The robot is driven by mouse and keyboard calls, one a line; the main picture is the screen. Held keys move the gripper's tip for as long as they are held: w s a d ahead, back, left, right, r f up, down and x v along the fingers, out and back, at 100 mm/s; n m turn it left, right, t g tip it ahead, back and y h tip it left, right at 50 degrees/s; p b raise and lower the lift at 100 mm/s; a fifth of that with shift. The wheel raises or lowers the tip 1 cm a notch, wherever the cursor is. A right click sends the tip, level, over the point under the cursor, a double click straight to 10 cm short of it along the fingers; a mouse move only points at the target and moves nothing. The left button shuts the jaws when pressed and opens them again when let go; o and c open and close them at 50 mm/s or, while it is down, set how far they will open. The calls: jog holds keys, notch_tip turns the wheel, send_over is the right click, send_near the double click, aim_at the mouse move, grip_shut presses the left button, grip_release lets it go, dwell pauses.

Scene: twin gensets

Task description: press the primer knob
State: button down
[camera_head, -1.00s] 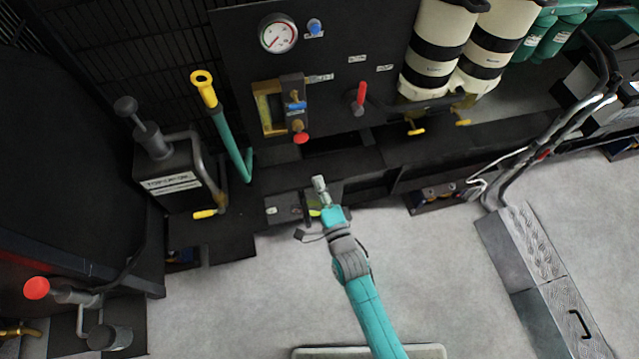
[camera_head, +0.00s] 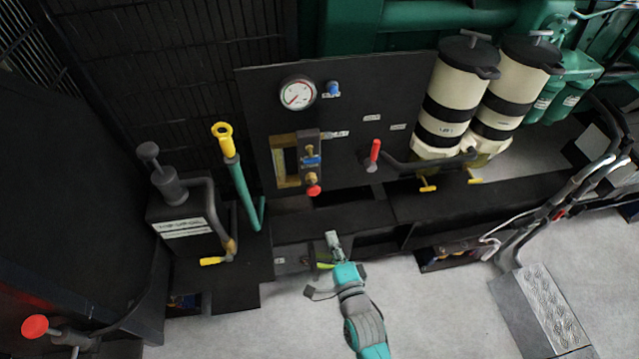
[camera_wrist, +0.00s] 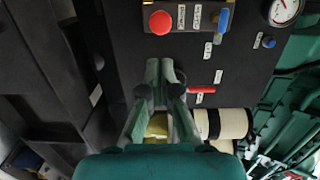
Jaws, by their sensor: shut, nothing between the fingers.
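A black round knob (camera_head: 148,151) stands on a grey plunger on the labelled black box (camera_head: 183,236) at left. A red round knob (camera_head: 313,190) sits below the brass and blue valve (camera_head: 310,160) on the dark panel; a red knob also shows at the top of the wrist view (camera_wrist: 160,22). Another red knob (camera_head: 35,326) is at the lower left. My gripper (camera_head: 332,238) is shut and empty, below the panel in the head view and touching nothing visible. Its fingers show in the wrist view (camera_wrist: 160,75).
The panel (camera_head: 350,110) carries a gauge (camera_head: 298,93) and a red lever (camera_head: 375,151). A yellow-topped green handle (camera_head: 240,180) stands left of it. Two cream filter canisters (camera_head: 455,90) stand right. A metal step (camera_head: 545,310) lies lower right; grey floor (camera_head: 430,315) is free.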

aim_at(316, 192)
jog(key=shift+s+d+r+g, duration=0.1)
jog(key=shift+s+r+g, duration=0.2)
jog(key=shift+s+r, duration=0.25)
jog(key=shift+w, duration=0.2)
jog(key=x, duration=1.3)
jog(key=shift+w+f, duration=0.1)
jog(key=shift+w, duration=0.1)
jog(key=shift+w+a, duration=0.15)
jog(key=shift+a, duration=0.1)
jog(key=shift+w, duration=0.1)
jog(key=shift+x, duration=1.15)
jog(key=shift+d, duration=0.15)
